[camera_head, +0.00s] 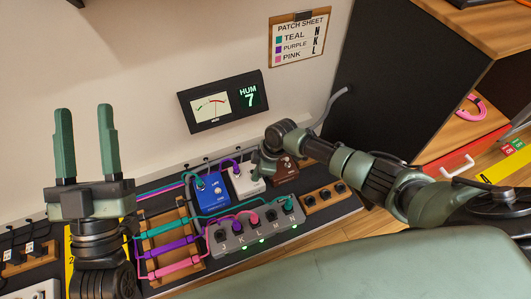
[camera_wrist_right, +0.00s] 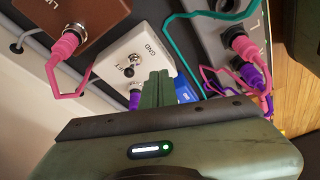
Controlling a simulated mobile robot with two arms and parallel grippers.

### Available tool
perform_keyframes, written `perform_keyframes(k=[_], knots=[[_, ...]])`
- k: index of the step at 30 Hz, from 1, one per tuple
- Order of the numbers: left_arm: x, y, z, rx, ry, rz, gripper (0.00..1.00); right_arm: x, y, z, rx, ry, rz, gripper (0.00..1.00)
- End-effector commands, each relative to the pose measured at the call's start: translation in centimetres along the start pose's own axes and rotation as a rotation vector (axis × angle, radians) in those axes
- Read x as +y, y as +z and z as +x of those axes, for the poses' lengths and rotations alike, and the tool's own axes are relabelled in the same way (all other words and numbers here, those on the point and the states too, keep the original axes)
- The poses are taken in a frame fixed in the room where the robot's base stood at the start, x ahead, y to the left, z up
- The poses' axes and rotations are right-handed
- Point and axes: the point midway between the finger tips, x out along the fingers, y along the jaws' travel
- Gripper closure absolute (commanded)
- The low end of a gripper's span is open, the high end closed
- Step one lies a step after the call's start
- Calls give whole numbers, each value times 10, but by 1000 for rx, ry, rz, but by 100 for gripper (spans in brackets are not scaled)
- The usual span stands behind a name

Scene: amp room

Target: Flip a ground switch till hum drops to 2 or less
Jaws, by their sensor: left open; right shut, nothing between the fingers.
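The hum meter (camera_head: 222,101) on the wall shows HUM 7 in green beside a needle dial. A white box (camera_head: 249,187) stands among the pedals; in the right wrist view the white box (camera_wrist_right: 118,52) carries a small toggle switch (camera_wrist_right: 132,61) marked GND and LIFT, with a purple plug (camera_wrist_right: 135,98) below. My right gripper (camera_head: 262,171) is over the white box; in the right wrist view its fingers (camera_wrist_right: 158,74) are shut and empty, just right of the toggle. Contact cannot be told. My left gripper (camera_head: 85,108) is open and empty, pointing up at the left.
A blue box (camera_head: 211,196) and a brown box (camera_head: 286,171) flank the white box. In front is a grey socket box (camera_head: 257,238) with teal, purple and pink plugs. Coloured cables cross a wooden rack (camera_head: 170,222) at left. A patch sheet (camera_head: 288,53) hangs above.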

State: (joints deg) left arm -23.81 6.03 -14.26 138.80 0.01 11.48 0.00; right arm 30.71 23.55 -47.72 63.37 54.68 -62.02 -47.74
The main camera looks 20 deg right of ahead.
Motion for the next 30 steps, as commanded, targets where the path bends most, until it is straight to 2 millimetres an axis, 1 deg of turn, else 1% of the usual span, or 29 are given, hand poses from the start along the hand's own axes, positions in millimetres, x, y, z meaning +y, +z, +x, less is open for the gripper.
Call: perform_keyframes(k=[1, 4, 8, 11, 15, 21, 27, 30], knots=[[-2, 9, 1, -65, -3, 3, 53, -2, -2, -4, 0, -1, 0, 100], [-5, 34, -2, -201, -9, 8, 53, -6, -4, -6, -1, -1, 0, 100], [-9, 66, -13, -377, -18, 15, 53, -9, -6, -12, 1, 1, 0, 100], [-13, 87, -25, -508, -25, 18, 53, -5, -7, -26, 1, 2, 1, 100], [-18, 113, -47, -689, -36, 22, 53, -1, -8, -45, 0, 2, 1, 100], [-24, 142, -88, -938, -53, 26, 53, 5, -11, -72, 1, 2, 1, 100], [-28, 157, -126, -1133, -67, 25, 53, 9, -13, -93, 1, 2, 0, 100], [-30, 160, -138, -1194, -71, 25, 53, 10, -13, -99, 0, 1, 0, 100]])
